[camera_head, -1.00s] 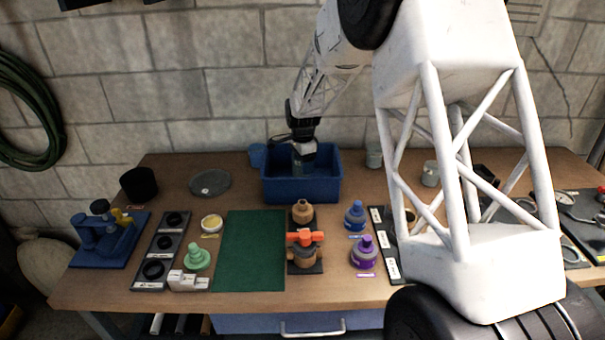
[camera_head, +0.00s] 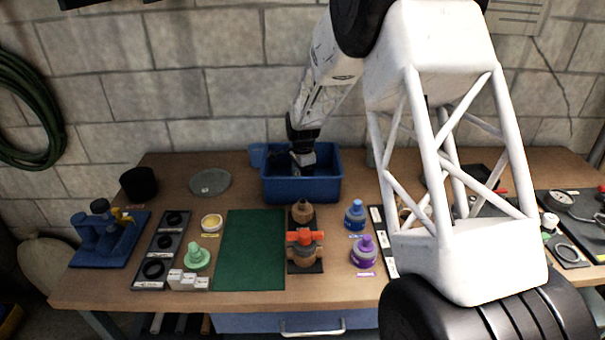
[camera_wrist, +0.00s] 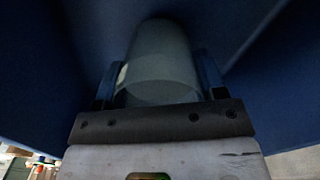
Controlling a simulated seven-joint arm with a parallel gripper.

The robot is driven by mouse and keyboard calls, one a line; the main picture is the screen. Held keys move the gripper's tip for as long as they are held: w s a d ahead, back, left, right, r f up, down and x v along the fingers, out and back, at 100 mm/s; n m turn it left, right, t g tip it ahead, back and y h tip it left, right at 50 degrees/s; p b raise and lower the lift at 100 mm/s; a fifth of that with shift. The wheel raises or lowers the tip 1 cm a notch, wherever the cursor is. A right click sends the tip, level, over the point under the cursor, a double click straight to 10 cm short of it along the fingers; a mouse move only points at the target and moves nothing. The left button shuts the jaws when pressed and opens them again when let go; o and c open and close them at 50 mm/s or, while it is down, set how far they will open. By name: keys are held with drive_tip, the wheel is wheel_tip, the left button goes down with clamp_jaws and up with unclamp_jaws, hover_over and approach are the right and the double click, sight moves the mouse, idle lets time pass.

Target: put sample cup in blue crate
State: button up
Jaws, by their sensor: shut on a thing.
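The blue crate (camera_head: 300,188) stands at the back middle of the wooden bench, against the wall. My gripper (camera_head: 303,168) reaches down into it, its fingertips hidden by the front wall in the head view. In the wrist view, my gripper (camera_wrist: 158,85) is shut on the sample cup (camera_wrist: 160,62), a pale, translucent cylinder between the two fingers. The dark blue crate walls (camera_wrist: 250,30) surround the cup there. I cannot tell whether the cup touches the crate floor.
A green mat (camera_head: 250,250) lies at the front middle. A brass and orange valve (camera_head: 304,245) stands right of it, with blue (camera_head: 355,214) and purple (camera_head: 364,250) bottles beyond. A grey disc (camera_head: 210,182) and black cup (camera_head: 139,184) are left of the crate.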

drive_tip(key=shift+f, duration=0.1)
drive_tip(key=o, duration=1)
wheel_tip(320, 180, up, 12)
idle(0.5)
idle(0.7)
